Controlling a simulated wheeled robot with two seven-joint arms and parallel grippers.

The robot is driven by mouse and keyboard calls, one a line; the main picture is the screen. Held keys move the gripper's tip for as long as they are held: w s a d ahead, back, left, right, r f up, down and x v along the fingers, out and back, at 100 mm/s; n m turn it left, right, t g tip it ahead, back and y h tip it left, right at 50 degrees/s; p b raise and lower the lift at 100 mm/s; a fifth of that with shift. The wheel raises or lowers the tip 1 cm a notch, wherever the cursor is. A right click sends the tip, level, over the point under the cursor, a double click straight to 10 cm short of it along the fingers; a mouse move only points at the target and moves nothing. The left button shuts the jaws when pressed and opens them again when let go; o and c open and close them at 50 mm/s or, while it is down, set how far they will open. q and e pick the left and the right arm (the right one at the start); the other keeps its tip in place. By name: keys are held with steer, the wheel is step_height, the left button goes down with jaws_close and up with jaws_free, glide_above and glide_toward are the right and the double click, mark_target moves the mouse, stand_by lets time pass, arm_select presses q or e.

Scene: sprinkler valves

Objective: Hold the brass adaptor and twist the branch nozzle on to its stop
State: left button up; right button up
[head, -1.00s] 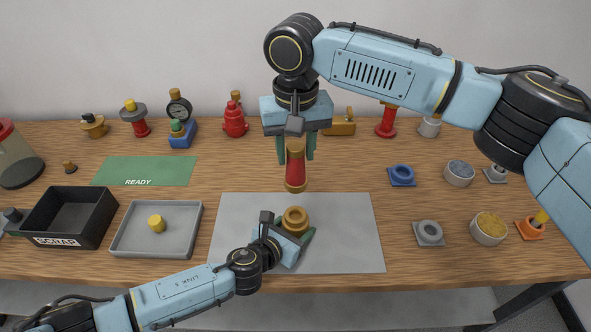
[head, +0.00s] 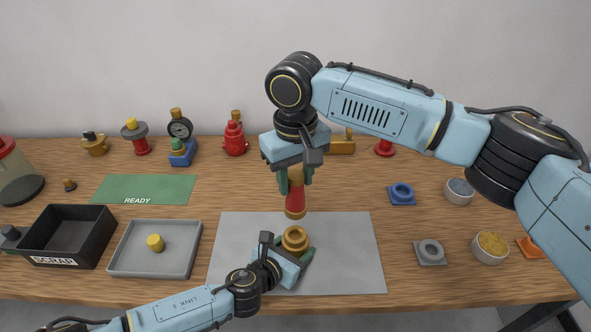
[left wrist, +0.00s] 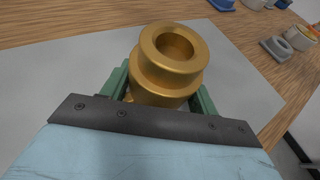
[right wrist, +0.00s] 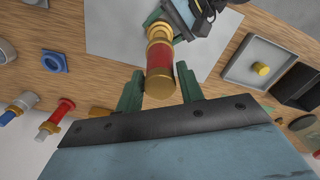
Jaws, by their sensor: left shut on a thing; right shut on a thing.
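The brass adaptor (head: 295,239) is a stepped ring with an open bore, low over the grey mat. My left gripper (head: 292,256) is shut on it; in the left wrist view the adaptor (left wrist: 172,62) sits between the green fingers with its bore empty. The branch nozzle (head: 295,198) is red with brass ends. My right gripper (head: 296,180) is shut on its upper part and holds it roughly upright. In the head view a small gap shows between the nozzle's lower end and the adaptor. In the right wrist view the nozzle (right wrist: 159,62) overlaps the adaptor, so alignment is hard to judge.
The grey mat (head: 350,265) is mostly clear. A green ready mat (head: 145,190) is empty. Small rings and bowls lie right; several valve fittings line the back.

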mark_target(295, 197)
steer(key=shift+f, duration=2.65)
steer(key=shift+f, duration=1.2)
steer(key=shift+m, duration=1.6)
steer(key=shift+m, duration=1.6)
steer(key=shift+m, duration=1.6)
